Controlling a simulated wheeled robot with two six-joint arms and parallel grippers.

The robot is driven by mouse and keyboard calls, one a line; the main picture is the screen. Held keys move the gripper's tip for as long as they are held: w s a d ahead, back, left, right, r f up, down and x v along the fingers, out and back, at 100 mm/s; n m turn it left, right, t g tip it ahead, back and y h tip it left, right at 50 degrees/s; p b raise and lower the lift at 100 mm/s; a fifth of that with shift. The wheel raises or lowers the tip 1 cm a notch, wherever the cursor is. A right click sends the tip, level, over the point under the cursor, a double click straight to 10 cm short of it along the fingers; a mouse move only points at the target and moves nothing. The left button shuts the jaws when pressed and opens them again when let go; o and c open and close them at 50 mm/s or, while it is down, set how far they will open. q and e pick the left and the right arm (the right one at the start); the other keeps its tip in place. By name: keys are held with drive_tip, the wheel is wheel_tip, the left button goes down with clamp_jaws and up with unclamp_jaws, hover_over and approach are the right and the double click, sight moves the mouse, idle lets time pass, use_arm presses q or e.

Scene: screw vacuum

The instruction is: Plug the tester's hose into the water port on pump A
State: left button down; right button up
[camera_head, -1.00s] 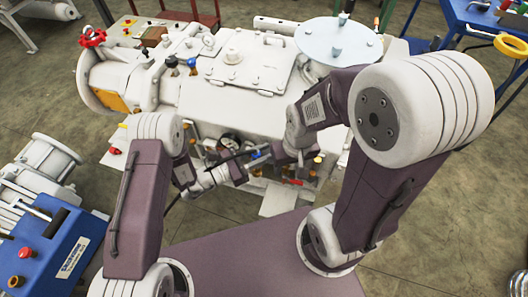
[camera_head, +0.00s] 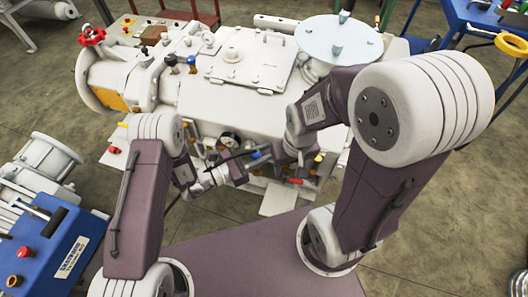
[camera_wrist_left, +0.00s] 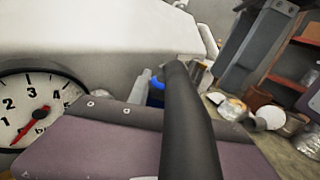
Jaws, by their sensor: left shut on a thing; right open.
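The black hose (camera_wrist_left: 190,125) runs up through the middle of the left wrist view. In the head view a dark stretch of hose (camera_head: 236,155) shows above my left gripper (camera_head: 240,173). That gripper is shut on the hose, in front of the white pump (camera_head: 225,118). A blue fitting (camera_wrist_left: 156,92) is partly hidden behind the hose in the wrist view, and I cannot tell whether the hose end touches it. My right gripper (camera_head: 300,158) is open at the pump's front, right of the left one. Its fingertips are hard to make out.
A round gauge (camera_wrist_left: 35,105) stands close at the left of the wrist view. Several small coloured valves and fittings crowd the pump's front. A blue unit (camera_head: 50,245) stands at the lower left, and a blue table (camera_head: 470,20) at the upper right. Bare floor lies right of my base.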

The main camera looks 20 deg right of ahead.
use_arm(q)
drive_tip(key=shift+f+b, duration=0.9)
drive_tip(key=shift+f, duration=0.3)
drive_tip(key=c, duration=1.1)
unclamp_jaws()
drive_tip(key=shift+r, duration=0.1)
drive_tip(key=shift+a, duration=0.15)
drive_tip(key=a, duration=0.3)
drive_tip(key=s+a, duration=0.1)
drive_tip(key=a, duration=0.1)
drive_tip(key=s+a, duration=0.1)
drive_tip(key=a, duration=0.2)
drive_tip(key=shift+a+p, duration=0.35)
drive_tip(key=shift+p, duration=0.05)
